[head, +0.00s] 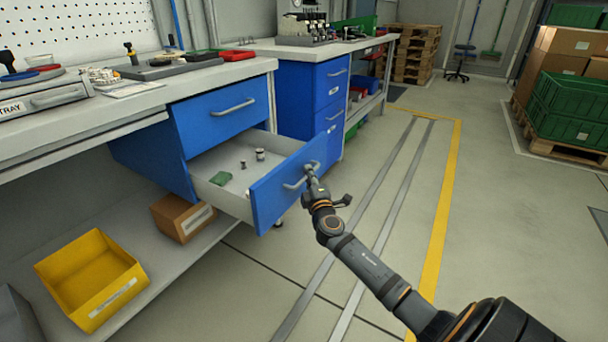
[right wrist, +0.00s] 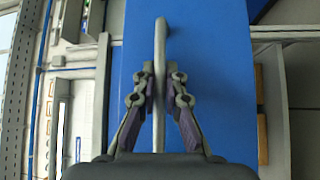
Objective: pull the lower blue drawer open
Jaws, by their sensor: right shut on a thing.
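The lower blue drawer (head: 274,196) stands well out from the cabinet under the near workbench. Inside it lie a green item (head: 221,178) and a few small metal parts (head: 260,154). The upper blue drawer (head: 214,118) above it is shut. My right gripper (head: 312,170) is at the lower drawer's front, shut on its grey bar handle. In the right wrist view the handle (right wrist: 160,75) runs between the two fingers, with the blue front behind it. My left gripper is in neither view.
A yellow bin (head: 92,278) and a brown box (head: 183,217) sit on the shelf below the bench. A second blue cabinet (head: 312,100) stands behind the open drawer. The floor right of the drawer is clear, with a yellow line (head: 440,225).

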